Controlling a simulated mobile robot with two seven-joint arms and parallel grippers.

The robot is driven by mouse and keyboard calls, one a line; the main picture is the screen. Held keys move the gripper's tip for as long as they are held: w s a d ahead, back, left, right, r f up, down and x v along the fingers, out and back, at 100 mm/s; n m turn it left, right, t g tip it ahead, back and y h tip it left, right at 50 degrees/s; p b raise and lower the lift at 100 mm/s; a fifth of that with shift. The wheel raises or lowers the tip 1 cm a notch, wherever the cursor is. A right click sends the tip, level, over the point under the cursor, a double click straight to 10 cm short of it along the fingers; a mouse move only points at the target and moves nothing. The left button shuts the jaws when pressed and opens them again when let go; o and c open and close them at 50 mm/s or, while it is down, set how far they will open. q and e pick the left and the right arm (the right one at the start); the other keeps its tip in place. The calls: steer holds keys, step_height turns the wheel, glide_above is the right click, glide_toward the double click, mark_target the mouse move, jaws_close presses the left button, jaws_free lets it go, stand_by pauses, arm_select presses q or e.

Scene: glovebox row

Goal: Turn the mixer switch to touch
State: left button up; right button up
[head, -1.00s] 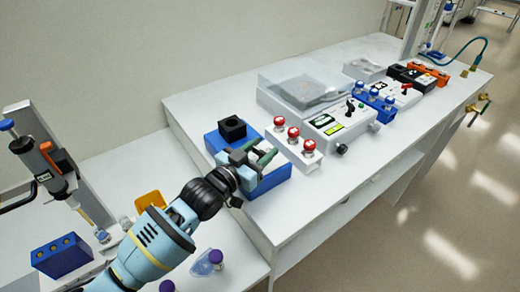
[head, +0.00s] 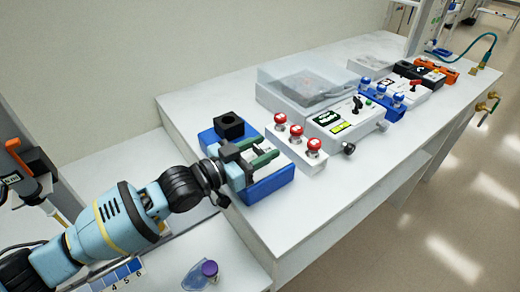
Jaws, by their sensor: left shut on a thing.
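The mixer (head: 269,187) is a blue box with a black cup (head: 229,126) at its back and a pale top panel. It sits near the left end of the raised white bench. My left gripper (head: 262,153) reaches over the panel from the left, with its two dark green fingers just in front of the cup. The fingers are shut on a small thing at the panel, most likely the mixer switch. The fingers hide the switch, so I cannot read its position. My right gripper is not in view.
A purple-capped tube (head: 209,269) lies on the lower bench. The front bench strip is clear.

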mark_target(258, 152)
arm_select(q)
steer(key=shift+r, duration=0.1)
steer(key=o, duration=0.8)
steer(key=shift+o, duration=0.9)
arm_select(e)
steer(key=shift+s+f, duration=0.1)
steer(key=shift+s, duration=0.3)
arm_select(q)
steer(key=v, duration=0.6)
steer(key=shift+s+a, duration=0.6)
steer(key=shift+a, duration=0.1)
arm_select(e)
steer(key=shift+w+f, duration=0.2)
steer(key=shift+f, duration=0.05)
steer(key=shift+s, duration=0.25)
